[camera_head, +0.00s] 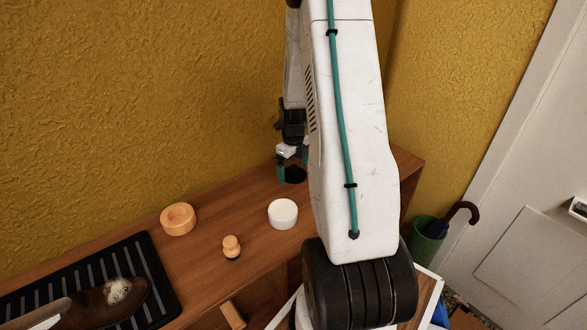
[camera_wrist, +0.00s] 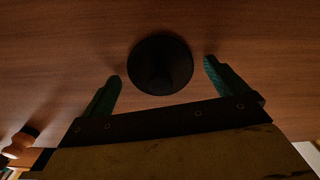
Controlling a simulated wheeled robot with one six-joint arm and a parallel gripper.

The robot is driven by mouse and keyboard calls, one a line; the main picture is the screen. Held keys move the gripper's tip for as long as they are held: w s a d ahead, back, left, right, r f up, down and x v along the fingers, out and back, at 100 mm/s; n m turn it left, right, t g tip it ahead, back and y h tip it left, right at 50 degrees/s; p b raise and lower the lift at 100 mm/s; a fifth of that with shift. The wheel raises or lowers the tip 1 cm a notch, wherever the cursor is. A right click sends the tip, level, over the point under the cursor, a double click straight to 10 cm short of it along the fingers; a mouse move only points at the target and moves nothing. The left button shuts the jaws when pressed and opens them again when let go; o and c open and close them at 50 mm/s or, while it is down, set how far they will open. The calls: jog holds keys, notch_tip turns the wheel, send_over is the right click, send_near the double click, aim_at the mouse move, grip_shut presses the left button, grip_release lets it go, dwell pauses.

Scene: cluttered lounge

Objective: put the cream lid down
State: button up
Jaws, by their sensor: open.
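A short, round, cream-white piece (camera_head: 283,214), the only thing of a cream lid's colour, sits on the wooden cabinet top (camera_head: 215,225) in the head view; I cannot tell if it is a lid or a small pot. My gripper (camera_head: 290,172) is open at the back of the top, behind that piece and apart from it. A dark round object (camera_head: 295,175) is by its fingertips. In the wrist view my teal fingers (camera_wrist: 162,78) stand apart, with this dark round object (camera_wrist: 160,50) between and just beyond their tips, and wood showing on both sides.
An orange ring-like piece (camera_head: 178,219) and a small orange knobbed piece (camera_head: 231,248) stand left of the white one. A black ribbed tray (camera_head: 158,283) holding a brown brush-like item (camera_head: 110,300) is at front left. A green bin (camera_head: 424,242) with an umbrella stands right of the cabinet.

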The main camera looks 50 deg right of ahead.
aim_at(294, 166)
notch_tip(294, 166, up, 12)
jog(key=f, duration=0.1)
jog(key=a+r+n, duration=0.8)
jog(key=a+r, duration=0.1)
jog(key=a, duration=0.2)
jog(key=s+a+r+n+t, duration=0.1)
jog(key=s+a+r+n, duration=0.35)
jog(key=a+n, duration=0.45)
jog(key=s+a+r+n, duration=0.4)
jog(key=s+a+n, duration=0.2)
jog(key=a+n, duration=0.3)
jog(key=s+a+n, duration=0.5)
jog(key=s+n, duration=0.4)
jog(key=n, duration=0.1)
jog(key=shift+a+f, duration=0.15)
jog(key=shift+a, duration=0.15)
